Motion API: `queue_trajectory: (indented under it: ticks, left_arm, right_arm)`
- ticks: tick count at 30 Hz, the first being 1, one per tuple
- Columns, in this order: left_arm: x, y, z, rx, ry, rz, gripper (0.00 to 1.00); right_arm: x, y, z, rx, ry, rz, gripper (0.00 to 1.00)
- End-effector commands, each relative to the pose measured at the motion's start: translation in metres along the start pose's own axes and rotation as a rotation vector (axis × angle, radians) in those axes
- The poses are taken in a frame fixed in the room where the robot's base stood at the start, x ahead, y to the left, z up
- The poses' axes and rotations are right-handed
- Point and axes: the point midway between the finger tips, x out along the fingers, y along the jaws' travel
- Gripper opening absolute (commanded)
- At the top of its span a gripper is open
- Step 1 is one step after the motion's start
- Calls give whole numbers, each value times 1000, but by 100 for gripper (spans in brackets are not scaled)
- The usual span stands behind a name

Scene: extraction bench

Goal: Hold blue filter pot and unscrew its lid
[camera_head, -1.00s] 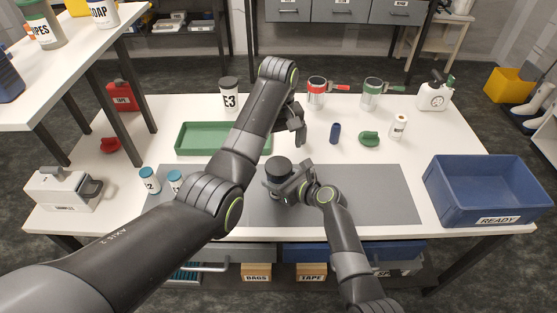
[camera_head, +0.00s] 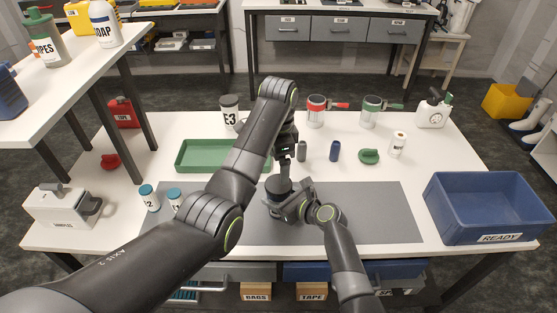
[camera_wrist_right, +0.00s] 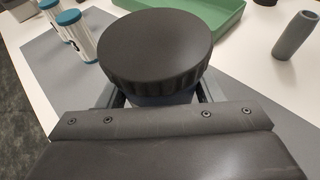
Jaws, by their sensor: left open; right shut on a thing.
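The filter pot stands on the grey mat (camera_head: 380,215), with its wide black ribbed lid (camera_head: 278,184) on top. In the right wrist view the lid (camera_wrist_right: 155,45) fills the upper middle, and a strip of the bluish pot body (camera_wrist_right: 165,99) shows beneath it. My right gripper (camera_head: 285,207) is shut around the pot body below the lid; its fingers also flank the pot in the wrist view.
A green tray (camera_head: 195,167) lies behind left. Two blue-capped jars (camera_head: 149,199) stand left of my left arm. A blue READY crate (camera_head: 485,222) is at right; the mat's right part is clear.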

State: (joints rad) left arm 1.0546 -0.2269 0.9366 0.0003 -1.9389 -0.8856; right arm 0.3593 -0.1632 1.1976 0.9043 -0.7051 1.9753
Motion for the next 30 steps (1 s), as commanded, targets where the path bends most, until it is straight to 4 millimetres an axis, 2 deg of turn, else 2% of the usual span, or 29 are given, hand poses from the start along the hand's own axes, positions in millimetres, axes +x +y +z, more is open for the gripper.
queue_trajectory:
  ticks: [21, 30]
  left_arm:
    - [0, 0, 0, 1146, 0, 0, 85]
    - [0, 0, 0, 1422, 0, 0, 85]
  right_arm:
    - [0, 0, 0, 0, 1, 0, 0]
    - [0, 0, 0, 0, 1, 0, 0]
